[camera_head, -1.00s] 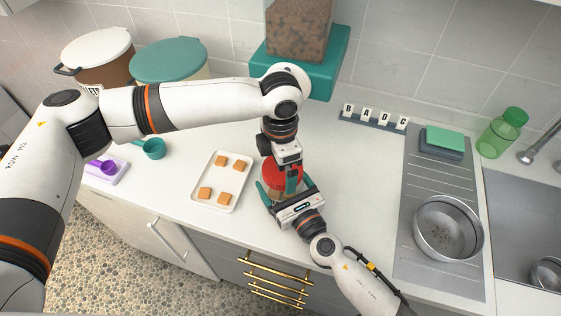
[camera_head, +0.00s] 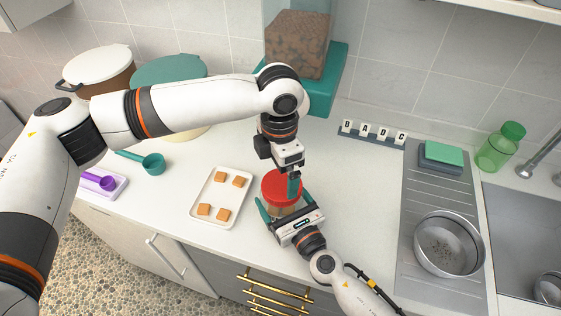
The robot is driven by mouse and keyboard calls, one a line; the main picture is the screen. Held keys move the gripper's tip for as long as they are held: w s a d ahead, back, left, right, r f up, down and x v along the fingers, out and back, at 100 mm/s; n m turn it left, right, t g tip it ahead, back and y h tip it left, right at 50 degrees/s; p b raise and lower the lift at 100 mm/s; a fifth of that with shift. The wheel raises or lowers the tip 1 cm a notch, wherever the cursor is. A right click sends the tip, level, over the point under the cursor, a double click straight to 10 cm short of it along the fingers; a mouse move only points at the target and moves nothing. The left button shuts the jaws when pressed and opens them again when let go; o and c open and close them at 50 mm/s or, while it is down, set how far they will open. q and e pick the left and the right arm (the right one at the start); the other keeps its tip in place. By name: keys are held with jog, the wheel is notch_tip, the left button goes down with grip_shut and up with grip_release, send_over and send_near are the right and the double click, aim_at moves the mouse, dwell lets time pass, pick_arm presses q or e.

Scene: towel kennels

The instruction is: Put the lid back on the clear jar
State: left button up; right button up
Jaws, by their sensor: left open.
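The red lid (camera_head: 275,186) sits over the mouth of the clear jar (camera_head: 284,210), roughly level; whether it is fully seated cannot be told. Brown contents show through the jar wall below it. My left gripper (camera_head: 293,186) comes down from above and is open, its teal fingers at the lid's right part; one finger is largely hidden. My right gripper (camera_head: 285,203) reaches in from the front right, with a teal finger on each side of the jar. Whether those fingers press on the glass is not clear.
A white tray (camera_head: 211,222) with several brown squares lies left of the jar. Counter between jar and drainboard is clear.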

pick_arm(q)
jog(key=n, duration=0.3)
jog(key=shift+r, duration=0.1)
jog(key=n, duration=0.5)
jog(key=shift+d+r, duration=0.1)
jog(key=shift+r, duration=0.05)
jog(key=n, duration=0.6)
jog(key=shift+r+n, duration=0.2)
jog(key=shift+n, duration=0.2)
jog(key=n, duration=0.6)
jog(key=shift+r+n, duration=0.25)
jog(key=shift+n, duration=0.15)
jog(key=n, duration=0.6)
jog(key=shift+d+r+n, duration=0.1)
jog(key=shift+r+n, duration=0.1)
jog(key=shift+n, duration=0.2)
jog(key=n, duration=0.6)
jog(key=shift+r+n, duration=0.25)
jog(key=shift+n, duration=0.15)
jog(key=n, duration=0.4)
jog(key=shift+r+n, duration=0.15)
jog(key=shift+n, duration=0.25)
jog(key=n, duration=0.4)
jog(key=shift+r, duration=0.1)
jog(key=n, duration=0.6)
jog(key=shift+r, duration=0.2)
